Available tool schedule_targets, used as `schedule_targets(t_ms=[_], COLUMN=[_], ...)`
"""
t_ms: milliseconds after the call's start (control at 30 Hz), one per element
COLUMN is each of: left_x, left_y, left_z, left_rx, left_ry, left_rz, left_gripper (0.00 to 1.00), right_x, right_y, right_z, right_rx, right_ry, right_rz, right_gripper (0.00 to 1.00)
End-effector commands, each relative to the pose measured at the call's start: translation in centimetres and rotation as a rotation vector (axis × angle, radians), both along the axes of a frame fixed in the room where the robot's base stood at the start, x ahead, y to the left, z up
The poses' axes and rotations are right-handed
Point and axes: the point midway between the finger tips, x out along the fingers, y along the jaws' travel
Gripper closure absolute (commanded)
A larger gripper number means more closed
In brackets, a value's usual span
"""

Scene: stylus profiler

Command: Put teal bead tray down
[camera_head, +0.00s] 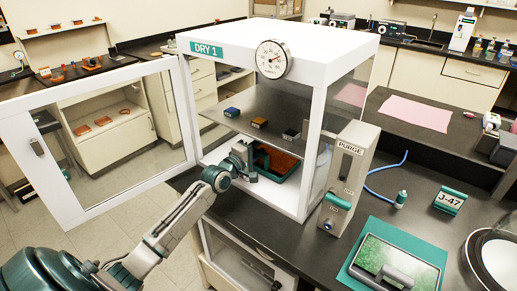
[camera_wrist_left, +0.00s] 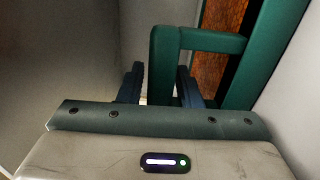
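The teal bead tray (camera_head: 272,172) holds orange-brown beads and sits low inside the DRY 1 cabinet (camera_head: 225,180), at its floor; exact contact underneath is hidden. My left gripper (camera_head: 246,163) reaches through the open front to the tray's left side. In the left wrist view the tray's teal handle (camera_wrist_left: 163,60) stands between the two dark fingers of my left gripper (camera_wrist_left: 160,85). My right gripper is not in view.
The cabinet's glass door (camera_head: 100,135) is swung open to the left. Above the tray, a shelf (camera_head: 260,105) carries several small blocks. The PURGE unit (camera_head: 350,165) stands against the cabinet's right side. A teal mat (camera_head: 352,270) with a device lies at front right.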

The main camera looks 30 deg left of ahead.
Motion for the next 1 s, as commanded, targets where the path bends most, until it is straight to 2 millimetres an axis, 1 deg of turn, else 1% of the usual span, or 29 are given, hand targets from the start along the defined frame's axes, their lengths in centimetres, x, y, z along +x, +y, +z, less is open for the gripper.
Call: schedule_targets(t_ms=[267,367,467,633,800,1000], left_x=[0.0,0.0,-0.7,-3.3,-6.3,-8.6], left_y=[0.0,0.0,0.1,0.3,0.6,0.9], left_z=[0.0,0.4,0.4,0.5,0.7,0.9], left_rx=[0.0,0.0,0.001,0.004,0.005,0.0], left_ry=[0.0,-0.001,0.002,0.003,0.005,0.004], left_rz=[0.0,0.0,0.001,-0.002,-0.002,0.001], left_gripper=[0.6,0.6,0.6,0.6,0.6,0.6], right_x=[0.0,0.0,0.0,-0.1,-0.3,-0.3], right_y=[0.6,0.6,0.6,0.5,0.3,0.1], right_z=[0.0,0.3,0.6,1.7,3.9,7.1], right_rx=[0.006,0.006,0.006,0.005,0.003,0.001], right_ry=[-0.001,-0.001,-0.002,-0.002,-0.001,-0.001], right_rz=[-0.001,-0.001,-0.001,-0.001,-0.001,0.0], right_gripper=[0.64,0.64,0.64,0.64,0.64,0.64])
